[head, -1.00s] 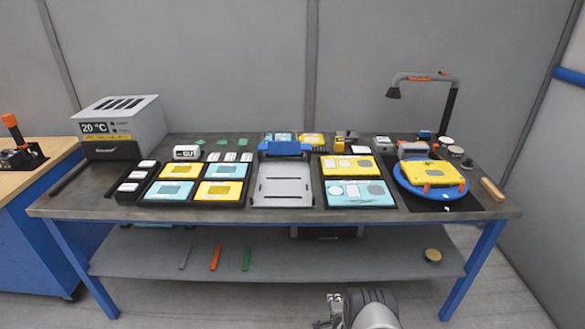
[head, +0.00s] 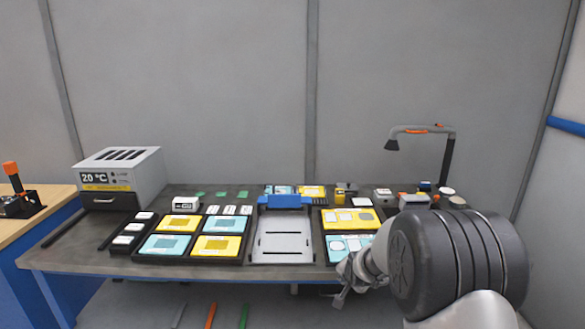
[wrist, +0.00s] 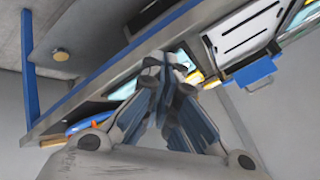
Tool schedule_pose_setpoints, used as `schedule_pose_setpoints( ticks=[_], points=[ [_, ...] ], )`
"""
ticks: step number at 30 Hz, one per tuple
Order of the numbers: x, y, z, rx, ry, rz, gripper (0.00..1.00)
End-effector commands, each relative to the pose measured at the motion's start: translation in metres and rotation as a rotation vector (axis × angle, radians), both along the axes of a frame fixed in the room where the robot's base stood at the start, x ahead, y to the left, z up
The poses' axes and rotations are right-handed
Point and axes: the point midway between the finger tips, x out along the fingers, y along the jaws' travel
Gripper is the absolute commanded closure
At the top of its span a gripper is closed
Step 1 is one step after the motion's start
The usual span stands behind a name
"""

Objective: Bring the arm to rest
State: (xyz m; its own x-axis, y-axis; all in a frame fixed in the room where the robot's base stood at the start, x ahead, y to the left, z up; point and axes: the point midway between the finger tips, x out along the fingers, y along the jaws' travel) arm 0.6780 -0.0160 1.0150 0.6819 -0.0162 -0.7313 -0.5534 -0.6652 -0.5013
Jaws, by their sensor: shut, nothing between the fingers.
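My gripper (head: 340,292) shows in the head view at the front edge of the workbench, right of centre. It is shut and empty. I cannot tell how far the gripper is from that edge.
The workbench (head: 95,262) holds black trays with teal and yellow plates, a grey fixture (head: 283,240) with a blue bar, a grey heater box (head: 122,178) and a lamp (head: 440,150). Tools lie on the lower shelf. A wooden-topped bench (head: 45,218) stands at left.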

Motion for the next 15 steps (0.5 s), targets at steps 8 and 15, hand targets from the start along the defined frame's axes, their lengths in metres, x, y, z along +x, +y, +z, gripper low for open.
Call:
schedule_pose_setpoints(
  ticks=[8, 15],
  points=[
    [-0.112, 0.005, 0.115, -0.164, 0.098, 0.194, 1.00],
    [-0.235, 0.010, 0.166, -0.288, 0.190, 0.380, 1.00]
  ],
)
